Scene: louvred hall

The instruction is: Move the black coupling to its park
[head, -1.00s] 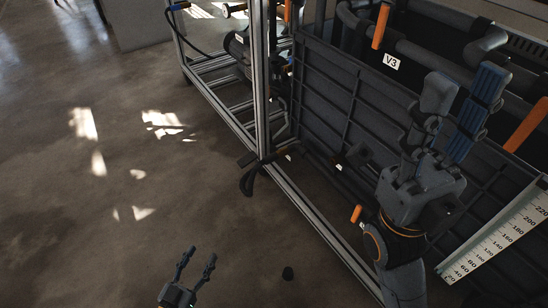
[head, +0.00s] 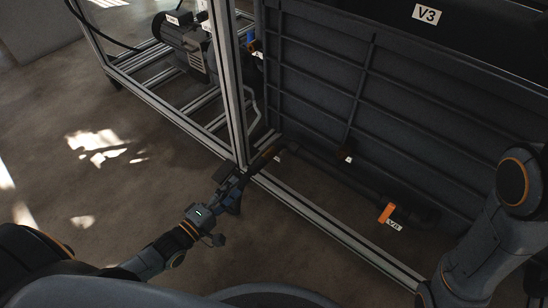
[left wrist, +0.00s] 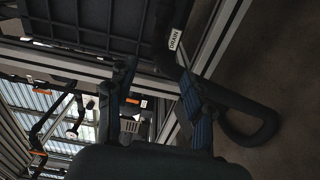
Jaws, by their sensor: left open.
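A black hose (left wrist: 250,108) with a white DRAIN tag (left wrist: 175,39) runs past my left fingers in the left wrist view and bends back in a loop. In the head view its dark end piece (head: 263,159) lies by the foot of the frame post, just beyond my left gripper (head: 234,172). I cannot tell for sure which part is the black coupling. My left gripper is open; in its wrist view (left wrist: 156,72) the fingers are apart with the hose close to the right one. No park can be told for sure. My right gripper is out of view.
A metal frame post (head: 228,80) and bottom rail (head: 335,230) stand beside my left gripper. A dark ribbed tank (head: 330,90) is behind, with an orange valve handle (head: 386,213) low down. A pump (head: 185,40) sits at the back left. The floor at left is clear.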

